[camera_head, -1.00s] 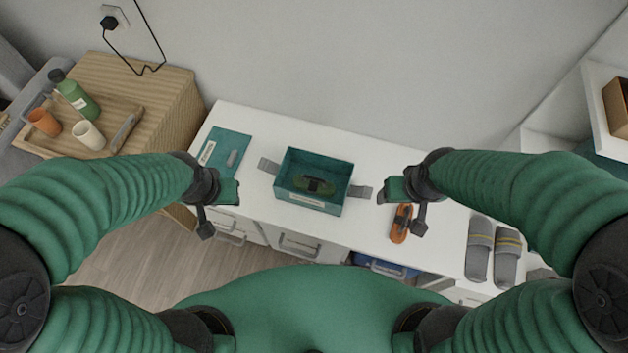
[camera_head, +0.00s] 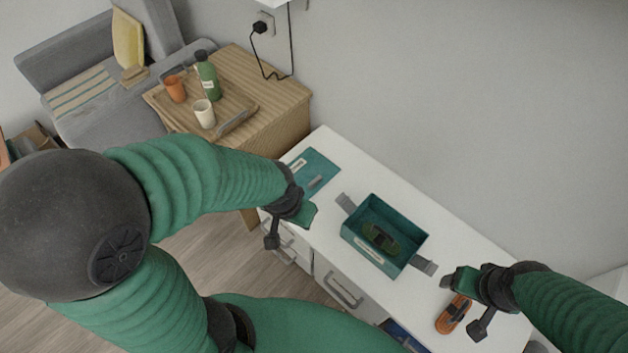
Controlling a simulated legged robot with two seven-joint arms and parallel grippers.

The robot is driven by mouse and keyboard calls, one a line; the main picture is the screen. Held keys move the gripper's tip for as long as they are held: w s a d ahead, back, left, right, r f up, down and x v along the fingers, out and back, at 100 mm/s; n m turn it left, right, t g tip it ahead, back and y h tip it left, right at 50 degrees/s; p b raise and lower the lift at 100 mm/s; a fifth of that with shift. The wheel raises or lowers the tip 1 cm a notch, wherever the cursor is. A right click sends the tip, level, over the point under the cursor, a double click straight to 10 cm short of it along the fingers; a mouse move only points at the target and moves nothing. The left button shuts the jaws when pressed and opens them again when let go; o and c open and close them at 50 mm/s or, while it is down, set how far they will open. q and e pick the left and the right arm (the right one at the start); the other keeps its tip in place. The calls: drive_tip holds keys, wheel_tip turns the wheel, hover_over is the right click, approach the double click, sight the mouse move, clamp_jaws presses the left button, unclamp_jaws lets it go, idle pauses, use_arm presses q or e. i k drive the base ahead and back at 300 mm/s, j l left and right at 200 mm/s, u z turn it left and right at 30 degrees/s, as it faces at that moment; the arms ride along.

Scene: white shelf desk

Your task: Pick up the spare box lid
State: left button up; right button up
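The spare box lid is a flat teal panel (camera_head: 318,168) with a white label and a grey patch. It lies on the left end of the white desk. My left gripper (camera_head: 292,215) is just in front of the lid, near the desk's front edge, and covers part of it in this view. It appears empty; its finger opening is not clear. My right gripper (camera_head: 467,295) is over the desk's right part, beside an orange-brown brush-like item. It holds nothing that I can see, and its opening is also unclear.
An open teal box (camera_head: 384,236) with grey side flaps and a dark green item inside stands mid-desk. The orange-brown item (camera_head: 453,314) lies to its right. A wooden cabinet (camera_head: 285,105) with a tray, bottle and cups stands left of the desk (camera_head: 428,200).

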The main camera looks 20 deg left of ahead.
sight(311, 171)
drive_tip(key=k+j, duration=0.1)
drive_tip(key=j, duration=0.2)
drive_tip(key=k+j, duration=0.15)
drive_tip(key=j, duration=0.2)
drive_tip(key=k+j, duration=0.1)
drive_tip(key=j, duration=0.2)
drive_tip(key=i+j, duration=0.25)
drive_tip(key=j, duration=0.15)
drive_tip(key=i+j, duration=0.25)
drive_tip(key=j, duration=0.15)
drive_tip(key=i+j, duration=0.25)
drive_tip(key=j, duration=0.15)
drive_tip(key=z, duration=0.05)
